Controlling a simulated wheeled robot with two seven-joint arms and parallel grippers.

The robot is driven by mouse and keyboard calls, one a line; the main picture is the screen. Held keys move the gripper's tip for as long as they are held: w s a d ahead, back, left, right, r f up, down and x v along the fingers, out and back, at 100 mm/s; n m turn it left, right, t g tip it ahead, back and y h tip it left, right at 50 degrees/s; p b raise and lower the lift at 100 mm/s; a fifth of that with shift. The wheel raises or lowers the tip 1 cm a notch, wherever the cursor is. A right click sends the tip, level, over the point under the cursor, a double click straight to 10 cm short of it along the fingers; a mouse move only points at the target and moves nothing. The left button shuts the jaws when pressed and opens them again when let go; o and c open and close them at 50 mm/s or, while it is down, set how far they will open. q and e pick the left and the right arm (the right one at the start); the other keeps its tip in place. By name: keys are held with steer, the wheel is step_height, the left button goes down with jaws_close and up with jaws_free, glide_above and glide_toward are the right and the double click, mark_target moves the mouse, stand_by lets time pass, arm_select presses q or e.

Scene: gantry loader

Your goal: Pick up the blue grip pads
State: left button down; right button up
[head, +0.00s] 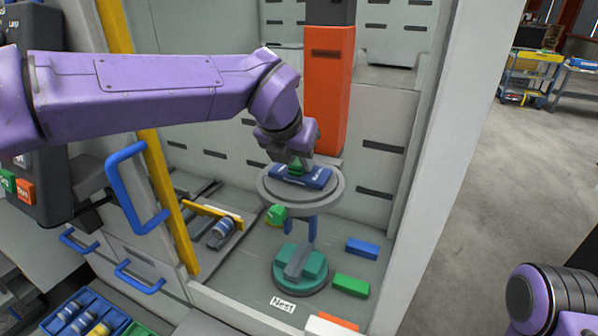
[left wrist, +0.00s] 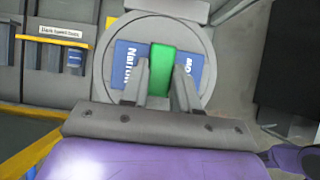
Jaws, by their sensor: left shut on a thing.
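The blue grip pads (head: 316,180) are a flat blue piece lying at the grey round plate (head: 330,196) under the gantry. In the left wrist view their blue halves (left wrist: 128,62), lettered "Narrow", show on both sides of a green middle piece (left wrist: 161,70). My left gripper (head: 298,163) is above them with its fingers (left wrist: 160,88) shut on the green middle piece. Whether the pads touch the plate or are just off it, I cannot tell. My right gripper is not in view; only part of the right arm shows at the lower right.
Below the plate stands a round base with teal pads (head: 287,264), near the "Nest" label (head: 283,304). A blue block (head: 362,248) and a green block (head: 351,285) lie to its right. The orange column (head: 328,100) is close behind my gripper. A blue door handle (head: 125,190) is at the left.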

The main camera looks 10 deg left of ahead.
arm_select(q)
step_height(320, 180, up, 28)
steer(key=p, duration=0.5)
steer(key=shift+f, duration=0.1)
